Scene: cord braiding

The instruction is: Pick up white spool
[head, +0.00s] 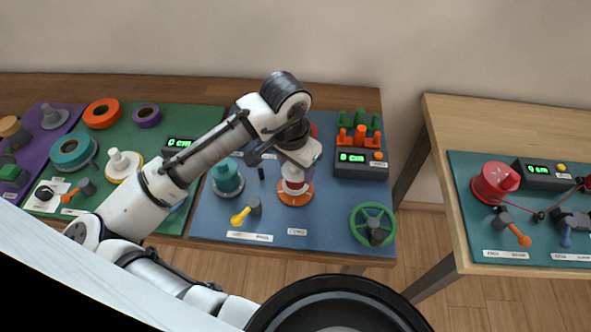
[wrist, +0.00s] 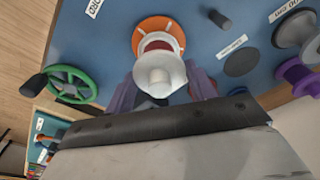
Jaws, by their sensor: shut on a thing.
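The white spool (wrist: 160,75) stands between the two fingers of my gripper (wrist: 161,82) in the wrist view, and the gripper is shut on it. Behind it in that view is an orange round base (wrist: 141,47) with a dark red centre. In the head view my gripper (head: 295,172) points down over the orange base (head: 296,198) on the blue mat, with the spool mostly hidden by the gripper. I cannot tell whether the spool still touches the base.
On the blue mat (head: 215,222) are a teal spool (head: 227,178), a yellow-tipped crank (head: 243,214), a green handwheel (head: 373,222) and a display box (head: 360,163). A green mat with tape rolls lies left. A separate table (head: 440,118) stands right, across a gap.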

